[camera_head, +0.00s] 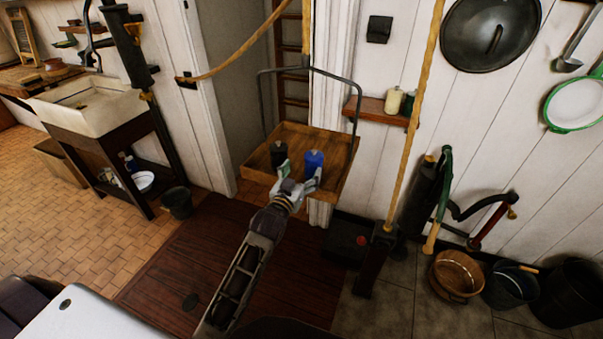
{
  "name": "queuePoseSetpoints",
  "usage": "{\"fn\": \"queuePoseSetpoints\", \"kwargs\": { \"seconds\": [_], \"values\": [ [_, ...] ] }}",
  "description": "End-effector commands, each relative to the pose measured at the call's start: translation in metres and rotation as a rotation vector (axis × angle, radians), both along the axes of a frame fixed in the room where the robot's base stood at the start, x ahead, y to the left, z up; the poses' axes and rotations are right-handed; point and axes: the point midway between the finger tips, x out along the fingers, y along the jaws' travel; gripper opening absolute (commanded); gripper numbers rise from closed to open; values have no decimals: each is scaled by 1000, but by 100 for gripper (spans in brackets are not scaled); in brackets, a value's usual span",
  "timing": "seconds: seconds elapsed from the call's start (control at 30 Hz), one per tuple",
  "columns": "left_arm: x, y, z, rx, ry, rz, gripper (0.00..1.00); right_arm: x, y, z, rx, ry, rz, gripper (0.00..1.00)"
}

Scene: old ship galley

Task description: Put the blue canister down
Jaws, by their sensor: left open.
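The blue canister (314,161) stands upright on a hanging wooden tray (256,160) with a dark metal handle. A dark canister (278,153) stands to its left on the same tray. My left gripper (297,178) reaches in from below and is open at the tray's front edge. Its right finger is close in front of the blue canister's lower part; I cannot tell whether they touch. Its left finger is near the dark canister. My right gripper is out of view.
A small wall shelf (377,112) with a cream canister (394,100) is right of the tray. Ropes hang around the tray. A pump (425,196) and wooden tub (457,272) stand at the right. A sink (88,101) is at the left. A dark red floor panel (195,262) lies below.

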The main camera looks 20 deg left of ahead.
Motion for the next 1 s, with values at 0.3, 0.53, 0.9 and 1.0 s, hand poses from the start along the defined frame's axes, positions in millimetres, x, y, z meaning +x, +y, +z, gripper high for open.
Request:
{"fn": "queuePoseSetpoints", "kwargs": {
  "seconds": [0.3,0.53,0.9,1.0],
  "values": [
    [0,0,0,0,0,0,82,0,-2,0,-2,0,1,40],
    [0,0,0,0,0,0,82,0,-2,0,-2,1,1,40],
    [-2,-8,-33,8,50,-21,82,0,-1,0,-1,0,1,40],
    [-7,-17,-68,16,103,-41,82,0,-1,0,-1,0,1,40]
  ]
}}
